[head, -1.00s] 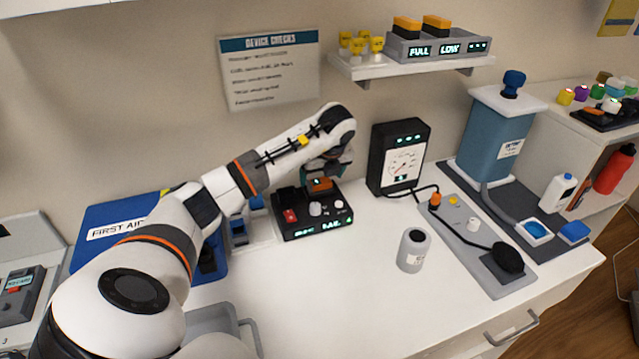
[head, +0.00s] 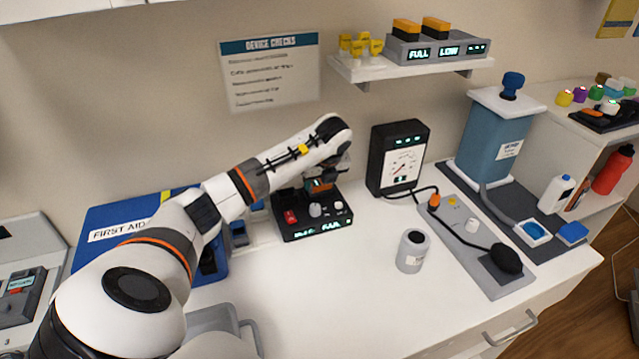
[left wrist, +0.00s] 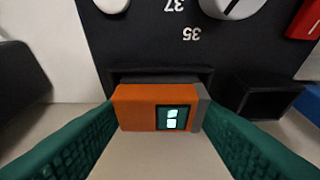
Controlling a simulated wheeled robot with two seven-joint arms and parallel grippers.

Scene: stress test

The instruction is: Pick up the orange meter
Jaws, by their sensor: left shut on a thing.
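The orange meter (head: 319,185) is a small orange block with a grey end and a lit display. It is at the back of a black device (head: 313,222) with knobs and a lit readout. In the left wrist view the meter (left wrist: 135,108) lies in front of a dark slot in that device. My left gripper (left wrist: 158,116) has green ribbed pads, one at each end of the meter, and is shut on it. In the head view the gripper (head: 322,174) partly hides the meter. I cannot tell whether the meter is clear of the slot. My right gripper is not in view.
A black gauge box (head: 398,158) stands right of the device, with a cable to a grey board (head: 478,245). A grey-white canister (head: 412,250) stands in front. A blue first-aid case (head: 125,235) is at left. A shelf (head: 410,66) hangs above. The front middle counter is clear.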

